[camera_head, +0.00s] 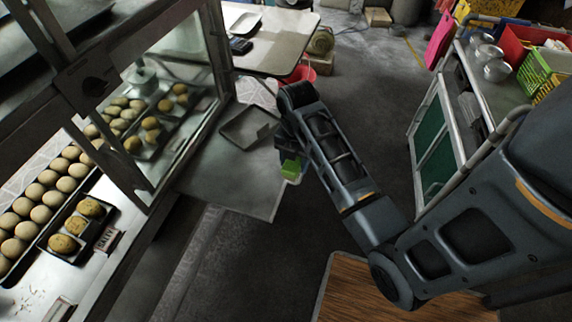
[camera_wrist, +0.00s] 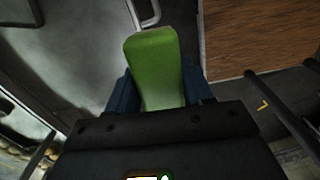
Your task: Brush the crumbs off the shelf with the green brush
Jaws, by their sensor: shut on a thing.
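My gripper (camera_wrist: 158,88) is shut on the green brush (camera_wrist: 155,62), whose green body stands between the two dark blue fingers in the wrist view. In the head view the green brush (camera_head: 290,168) shows just beyond the right edge of the grey metal shelf (camera_head: 225,185), with my gripper (camera_head: 287,158) mostly hidden by my arm. The brush's bristles cannot be made out. No crumbs can be made out on this shelf. Small dark specks (camera_head: 28,302), perhaps crumbs, lie on the pale counter at the lower left.
A dark tray (camera_head: 249,127) lies on the grey shelf. A glass-fronted cabinet (camera_head: 180,105) with several buns stands at left. A white table (camera_head: 275,45) is behind. A cart (camera_head: 480,80) with baskets stands at right. A wooden board (camera_head: 370,295) is at the bottom. Floor between is open.

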